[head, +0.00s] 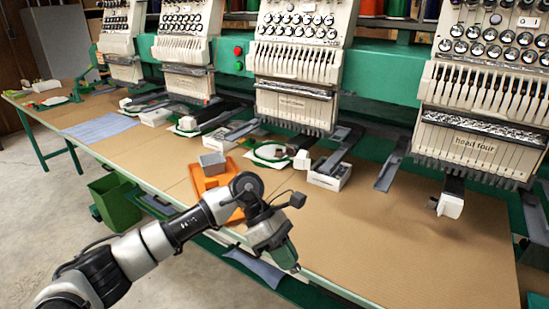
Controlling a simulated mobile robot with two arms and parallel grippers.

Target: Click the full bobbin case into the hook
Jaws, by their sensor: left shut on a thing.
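My left gripper (290,262) points down over the front edge of the table, in front of the third machine head. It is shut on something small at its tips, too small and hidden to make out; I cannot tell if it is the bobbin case. A white block (450,206) caps the dark lower arm under the rightmost head (474,150), labelled "head four". Similar white blocks (301,160) sit under the other heads. I cannot make out a hook in any of them. My right gripper is not in view.
An orange tray (206,184) with a grey box (212,163) lies on the brown table (400,235) left of my gripper. A white tray (330,176) stands beyond it. A green bin (115,200) is on the floor. The right front tabletop is clear.

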